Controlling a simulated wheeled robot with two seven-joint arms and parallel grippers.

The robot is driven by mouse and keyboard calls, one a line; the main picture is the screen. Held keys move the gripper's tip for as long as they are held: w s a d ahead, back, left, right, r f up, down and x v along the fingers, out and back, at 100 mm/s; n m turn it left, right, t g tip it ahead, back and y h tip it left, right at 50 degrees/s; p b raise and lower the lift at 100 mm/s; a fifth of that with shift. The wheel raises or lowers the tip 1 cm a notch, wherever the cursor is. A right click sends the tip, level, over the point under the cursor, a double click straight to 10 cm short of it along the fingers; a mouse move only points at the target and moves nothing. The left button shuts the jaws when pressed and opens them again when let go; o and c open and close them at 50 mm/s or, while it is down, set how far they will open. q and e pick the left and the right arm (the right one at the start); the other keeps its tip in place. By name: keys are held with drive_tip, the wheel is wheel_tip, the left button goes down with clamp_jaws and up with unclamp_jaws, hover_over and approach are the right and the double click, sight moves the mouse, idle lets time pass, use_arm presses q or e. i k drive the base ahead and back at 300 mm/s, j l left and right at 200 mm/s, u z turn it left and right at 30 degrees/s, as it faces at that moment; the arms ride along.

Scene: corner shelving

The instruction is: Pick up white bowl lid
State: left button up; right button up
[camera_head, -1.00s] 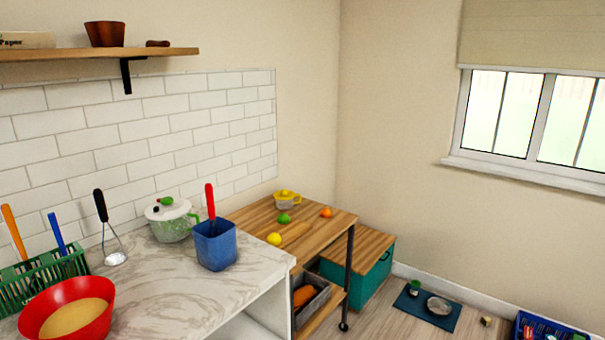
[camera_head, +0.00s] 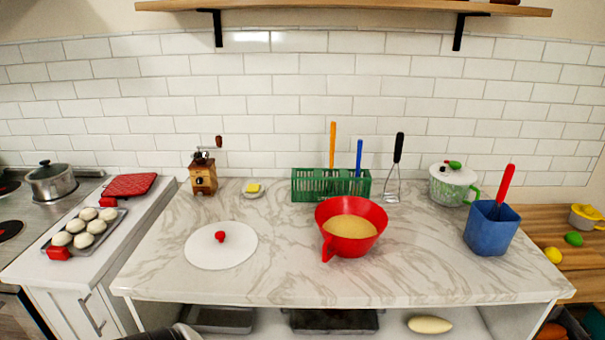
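A flat, round white lid (camera_head: 205,252) with a red knob lies on the marble counter, left of the red bowl (camera_head: 350,232). Its whole top is uncovered and nothing touches it. The red bowl has a handle and holds something yellowish. A white-and-green pot (camera_head: 447,190) at the back right has its own pale lid with a green and red knob. Neither of my grippers can be made out. A small dark and grey part shows at the bottom edge, left of centre, and may be part of my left arm.
On the marble counter (camera_head: 300,278) stand a coffee grinder (camera_head: 203,178), a green rack (camera_head: 310,186) with utensils, a masher and a blue container (camera_head: 490,230). A tray of buns (camera_head: 110,230) is at left. The counter front around the lid is clear. A wall shelf hangs above.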

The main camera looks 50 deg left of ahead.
sight(225, 245)
drive_tip(key=u, duration=0.45)
drive_tip(key=j+u, duration=0.1)
drive_tip(key=u, duration=1.25)
drive_tip(key=i+u, duration=0.1)
drive_tip(key=u, duration=0.35)
drive_tip(key=k+j, duration=0.1)
drive_tip(key=j, duration=0.7)
drive_tip(key=k, duration=0.05)
